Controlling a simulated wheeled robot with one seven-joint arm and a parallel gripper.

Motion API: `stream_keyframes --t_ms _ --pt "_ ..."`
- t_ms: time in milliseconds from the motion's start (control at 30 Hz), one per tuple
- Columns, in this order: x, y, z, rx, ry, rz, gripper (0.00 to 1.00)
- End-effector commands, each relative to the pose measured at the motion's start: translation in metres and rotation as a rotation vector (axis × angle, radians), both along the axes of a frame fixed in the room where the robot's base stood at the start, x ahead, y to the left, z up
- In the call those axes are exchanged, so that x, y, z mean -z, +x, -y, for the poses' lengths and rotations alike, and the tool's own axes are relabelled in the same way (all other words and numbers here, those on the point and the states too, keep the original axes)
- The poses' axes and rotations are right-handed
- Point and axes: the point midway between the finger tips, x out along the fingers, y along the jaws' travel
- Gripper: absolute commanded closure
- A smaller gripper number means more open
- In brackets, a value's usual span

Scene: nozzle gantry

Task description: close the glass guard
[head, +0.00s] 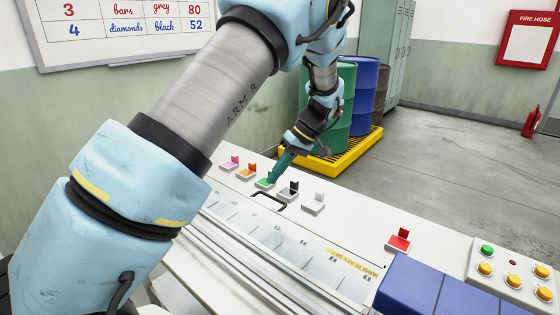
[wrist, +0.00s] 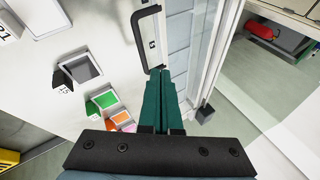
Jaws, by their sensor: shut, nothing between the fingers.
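The glass guard (head: 305,262) is a long clear pane along the front of the white machine, with faint marks showing through it. A black bar handle (head: 268,201) sits at its upper edge. In the wrist view the handle (wrist: 149,38) lies just beyond my fingertips, beside the pane (wrist: 178,42). My gripper (head: 273,178) has teal fingers, shut and empty, pointing down close to the handle and the green switch. In the wrist view the fingers (wrist: 161,82) end near the handle's lower end; I cannot tell whether they touch it. My arm hides the pane's left part.
A row of coloured switches, with a green one (head: 265,183) and a white one (head: 313,203), runs behind the handle. A red switch (head: 399,240) and a button panel (head: 513,275) stand to the right. Drums on a yellow pallet (head: 330,162) stand behind.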

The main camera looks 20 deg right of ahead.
Motion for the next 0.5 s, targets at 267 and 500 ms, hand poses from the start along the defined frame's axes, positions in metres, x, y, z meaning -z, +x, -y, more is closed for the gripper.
stream_keyframes --t_ms 267,500 --pt "0.036 0.004 0.007 0.0 0.125 -0.069 1.0" --pt "0.05 0.004 0.009 0.0 0.118 -0.065 1.0"
